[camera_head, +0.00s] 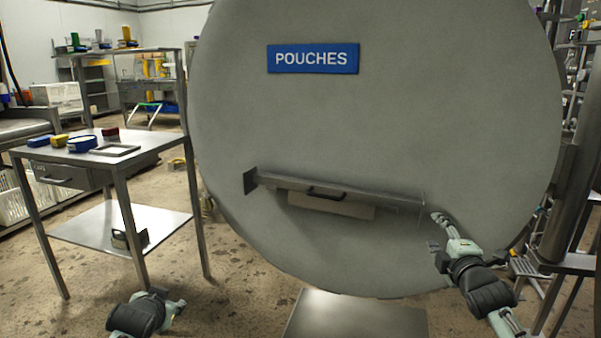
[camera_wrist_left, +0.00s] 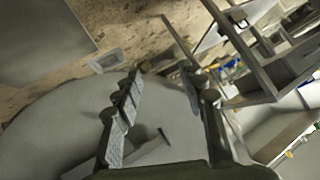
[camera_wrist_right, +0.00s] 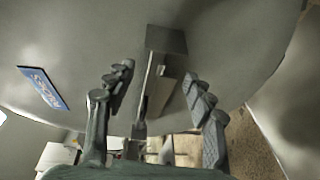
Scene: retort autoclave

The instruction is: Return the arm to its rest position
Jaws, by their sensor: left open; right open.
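The round grey autoclave door (camera_head: 400,120) fills the middle of the head view, with a blue POUCHES sign (camera_head: 313,58) on it. A long metal bar handle (camera_head: 340,188) runs across its lower part. My right gripper (camera_head: 437,218) is near the right end of the bar; whether it touches cannot be told. In the right wrist view its fingers (camera_wrist_right: 158,95) are apart, with the bar (camera_wrist_right: 150,85) seen between and beyond them. My left gripper (camera_head: 165,308) is low at the left, away from the door. Its fingers (camera_wrist_left: 160,95) are spread and empty in the left wrist view.
A metal plate (camera_head: 350,318) lies low below the door. Metal framework (camera_head: 570,215) stands at the right. Speckled floor is open between table and door.

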